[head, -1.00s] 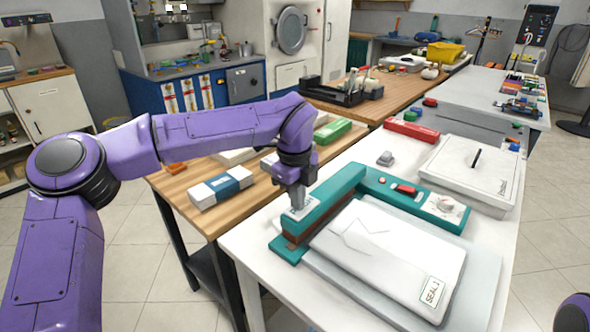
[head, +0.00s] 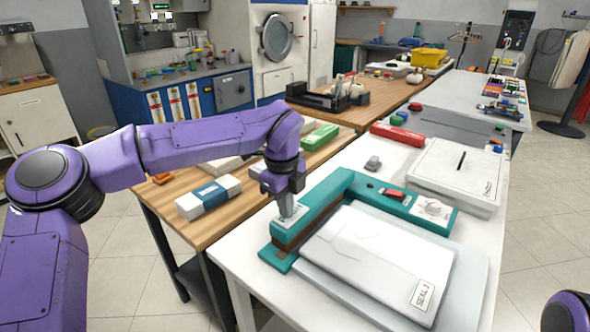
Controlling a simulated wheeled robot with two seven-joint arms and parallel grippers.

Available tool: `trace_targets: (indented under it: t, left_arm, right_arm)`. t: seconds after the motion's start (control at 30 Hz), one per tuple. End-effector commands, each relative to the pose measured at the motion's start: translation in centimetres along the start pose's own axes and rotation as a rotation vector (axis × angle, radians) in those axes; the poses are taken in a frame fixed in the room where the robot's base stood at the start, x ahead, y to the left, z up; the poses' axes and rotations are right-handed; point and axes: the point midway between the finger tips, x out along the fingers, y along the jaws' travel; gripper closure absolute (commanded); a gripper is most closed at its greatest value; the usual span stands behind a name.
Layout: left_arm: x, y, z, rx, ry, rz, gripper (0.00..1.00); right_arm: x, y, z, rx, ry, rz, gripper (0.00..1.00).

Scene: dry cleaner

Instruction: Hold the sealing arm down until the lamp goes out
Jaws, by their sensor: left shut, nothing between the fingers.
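The teal sealer (head: 418,217) stands on the white table. Its sealing arm (head: 318,208) lies low along the edge of a white bag (head: 380,252) with a label reading SEAL 1. A brown strip shows under the arm. My left gripper (head: 290,208) is shut and empty, its fingertips at the label on the arm's near end, apparently touching it. A red switch (head: 393,193) and a white dial (head: 433,207) sit on the sealer's base. A small lamp (head: 371,184) is beside the switch; I cannot tell whether it is lit. My right gripper is out of view.
A white lidded box (head: 455,175), a red box (head: 397,135) and a small grey object (head: 373,163) lie behind the sealer. The wooden table (head: 190,225) at left holds a blue-banded white bundle (head: 208,197) and a green box (head: 320,137).

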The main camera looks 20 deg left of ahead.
Motion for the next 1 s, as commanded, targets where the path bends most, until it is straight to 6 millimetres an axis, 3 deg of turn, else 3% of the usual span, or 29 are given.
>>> trace_targets:
  t: [0.07, 0.23, 0.33, 0.6, 0.77, 1.0]
  left_arm:
    - [0.0, 0.5, -0.4, 0.004, 0.005, 0.031, 1.00]
    - [-4.5, 0.0, -0.4, 0.004, 0.001, 0.006, 1.00]
    - [-6.3, -0.2, -0.4, 0.004, -0.002, -0.001, 1.00]
    - [-12.3, -0.6, -0.3, 0.003, -0.001, -0.005, 1.00]
    - [-13.9, -0.7, -0.3, 0.004, -0.001, -0.005, 1.00]
    - [-14.2, -0.7, -0.3, 0.005, -0.001, -0.006, 1.00]
  right_arm:
    - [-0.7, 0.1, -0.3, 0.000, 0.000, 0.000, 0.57]
    - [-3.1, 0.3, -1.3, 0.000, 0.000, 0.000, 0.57]
    - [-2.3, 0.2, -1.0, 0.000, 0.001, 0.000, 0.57]
    - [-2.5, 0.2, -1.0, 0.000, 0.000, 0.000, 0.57]
    - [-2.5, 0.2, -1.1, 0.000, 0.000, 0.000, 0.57]
    - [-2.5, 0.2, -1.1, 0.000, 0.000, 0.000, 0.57]
